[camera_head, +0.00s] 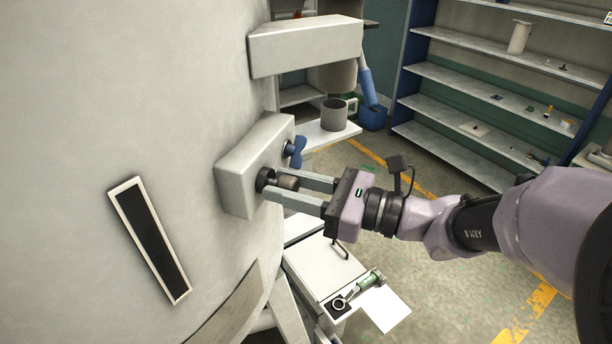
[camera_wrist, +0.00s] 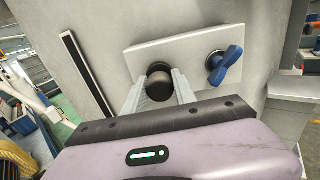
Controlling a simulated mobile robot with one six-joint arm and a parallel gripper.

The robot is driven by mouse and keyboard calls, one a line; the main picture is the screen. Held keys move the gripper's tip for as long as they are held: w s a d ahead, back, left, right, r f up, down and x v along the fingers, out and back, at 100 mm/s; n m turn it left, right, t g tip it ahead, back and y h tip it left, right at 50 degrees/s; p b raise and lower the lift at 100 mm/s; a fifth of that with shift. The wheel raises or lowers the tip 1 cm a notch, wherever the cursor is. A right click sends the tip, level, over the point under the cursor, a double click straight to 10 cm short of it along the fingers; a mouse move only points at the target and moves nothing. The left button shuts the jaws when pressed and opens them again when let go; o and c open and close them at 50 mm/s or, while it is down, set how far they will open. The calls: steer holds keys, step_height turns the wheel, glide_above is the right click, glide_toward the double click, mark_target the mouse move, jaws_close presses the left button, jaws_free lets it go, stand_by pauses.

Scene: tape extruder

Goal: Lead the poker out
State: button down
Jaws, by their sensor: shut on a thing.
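The poker shows as a dark round knob (camera_wrist: 160,84) with a brownish end, sticking out of a pale block on the side of a large grey machine. In the head view the knob (camera_head: 288,181) sits between the fingertips of my gripper (camera_head: 284,187). My gripper is shut on the knob, one finger on each side, close in front of the block. It also shows in the wrist view (camera_wrist: 160,90). Any part of the poker inside the block is hidden.
A blue wing handle (camera_head: 296,150) sticks out of the pale block (camera_head: 240,175) beside the knob. A pale bracket (camera_head: 305,45) juts out above. A white table (camera_head: 325,270) stands below. Shelves (camera_head: 480,80) stand at the back right, with open floor before them.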

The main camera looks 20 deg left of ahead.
steer(key=s+d+b, duration=0.1)
steer(key=d+b, duration=0.3)
steer(key=d, duration=1)
steer(key=shift+s+d, duration=0.2)
steer(key=shift+d, duration=0.1)
steer(key=c, duration=0.9)
jaws_free()
steer(key=shift+d, duration=0.15)
stand_by(1.0)
